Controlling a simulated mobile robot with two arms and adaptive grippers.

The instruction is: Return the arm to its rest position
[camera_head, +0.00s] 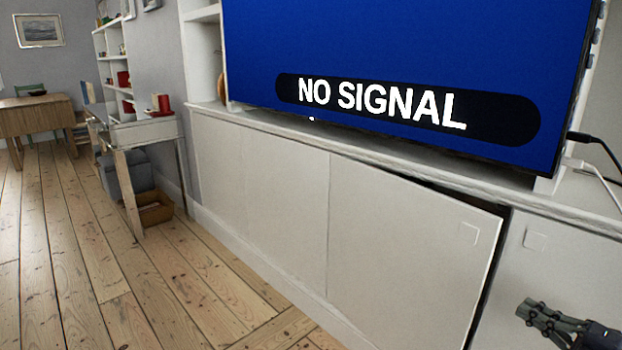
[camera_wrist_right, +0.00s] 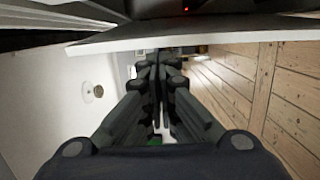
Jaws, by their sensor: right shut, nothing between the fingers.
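My right gripper (camera_head: 532,312) is at the lower right of the head view, in front of the white cabinet. Its dark fingers are shut with nothing between them; they also show in the right wrist view (camera_wrist_right: 157,62). A cabinet door (camera_head: 415,255) stands slightly ajar, with a dark gap along its right edge. The gripper is to the right of that gap and appears apart from the door. A pale door panel (camera_wrist_right: 130,42) crosses the top of the right wrist view. My left gripper is not in view.
A large screen (camera_head: 400,60) reading "NO SIGNAL" stands on the cabinet top. Cables (camera_head: 598,150) hang at its right. The floorboards (camera_head: 90,270) at left are clear.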

